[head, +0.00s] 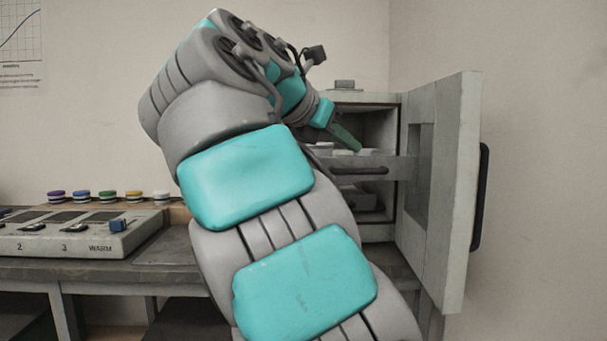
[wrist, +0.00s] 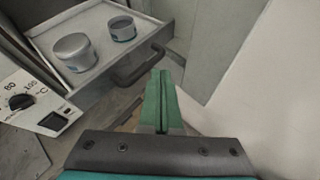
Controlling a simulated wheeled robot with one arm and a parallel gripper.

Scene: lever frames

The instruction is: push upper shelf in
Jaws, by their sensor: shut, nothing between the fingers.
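The upper shelf (head: 402,170) is a grey drawer-like tray with a dark bar handle (head: 358,170). It sticks out of the open cabinet in the head view. In the wrist view the shelf (wrist: 95,97) lies at upper left, with its handle (wrist: 138,66) on the front panel. Two round lidded tins (wrist: 73,52) (wrist: 122,28) stand in it. My gripper (head: 354,146) is shut and empty, its green fingers near the shelf front. In the wrist view the fingertips (wrist: 160,76) are close to the handle's right end; I cannot tell whether they touch. My arm hides the shelf's left part.
The cabinet door (head: 445,190) stands open on the right, with a black handle outside. A lower shelf (head: 368,204) shows inside. A temperature dial panel (wrist: 22,100) is left in the wrist view. A control box (head: 80,232) sits on the bench at left.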

